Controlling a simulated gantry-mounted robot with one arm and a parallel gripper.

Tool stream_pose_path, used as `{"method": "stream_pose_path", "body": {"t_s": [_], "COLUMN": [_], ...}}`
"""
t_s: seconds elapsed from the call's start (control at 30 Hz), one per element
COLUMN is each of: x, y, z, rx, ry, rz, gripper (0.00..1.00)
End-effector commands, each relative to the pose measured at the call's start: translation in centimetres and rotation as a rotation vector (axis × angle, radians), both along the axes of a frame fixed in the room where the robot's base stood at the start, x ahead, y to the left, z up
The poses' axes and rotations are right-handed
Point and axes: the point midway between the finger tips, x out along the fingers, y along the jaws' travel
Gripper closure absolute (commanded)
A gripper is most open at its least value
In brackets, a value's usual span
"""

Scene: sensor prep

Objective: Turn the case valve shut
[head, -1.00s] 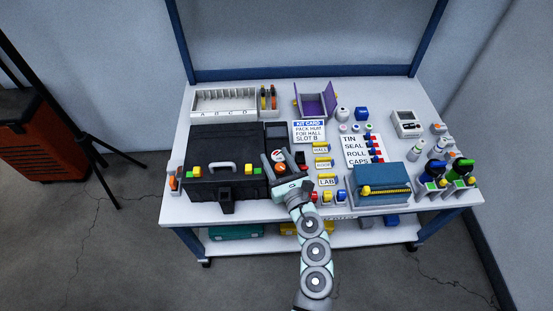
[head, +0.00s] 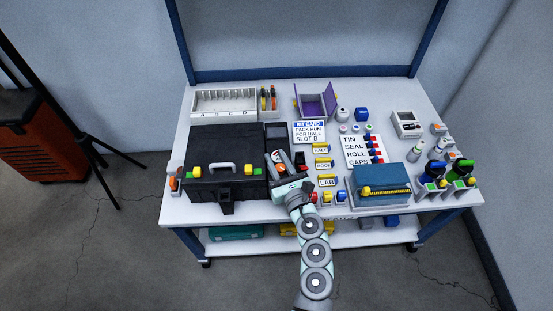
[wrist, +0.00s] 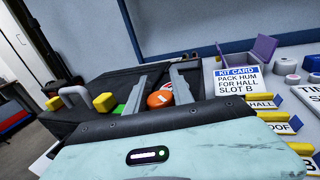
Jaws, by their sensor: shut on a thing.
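The black case (head: 225,150) lies closed at the left of the bench, with a grey handle, yellow latches and a green piece on it. My gripper (head: 279,161) is at the right end of the case. In the wrist view the case valve (wrist: 160,99), a round orange knob, sits between the two grey fingers of my gripper (wrist: 160,80). The gripper is shut on the valve. My fingers and hand hide part of the valve, and how far it is turned cannot be read.
The kit card (head: 309,132) and yellow label blocks (head: 321,148) stand close to the right of my gripper. A blue box (head: 381,186) lies further right. A white rack (head: 224,103) and an open purple box (head: 316,102) are behind.

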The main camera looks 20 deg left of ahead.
Motion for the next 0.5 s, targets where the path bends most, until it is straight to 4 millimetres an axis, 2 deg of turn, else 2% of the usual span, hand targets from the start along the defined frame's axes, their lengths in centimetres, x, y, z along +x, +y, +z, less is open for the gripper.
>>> {"method": "stream_pose_path", "body": {"t_s": [0.27, 0.5], "x": [-0.11, 0.09], "y": [0.12, 0.02], "z": [0.07, 0.39], "rx": [-0.001, -0.002], "ry": [0.003, 0.001], "rz": [-0.05, -0.182], "gripper": [1.0, 1.0]}}
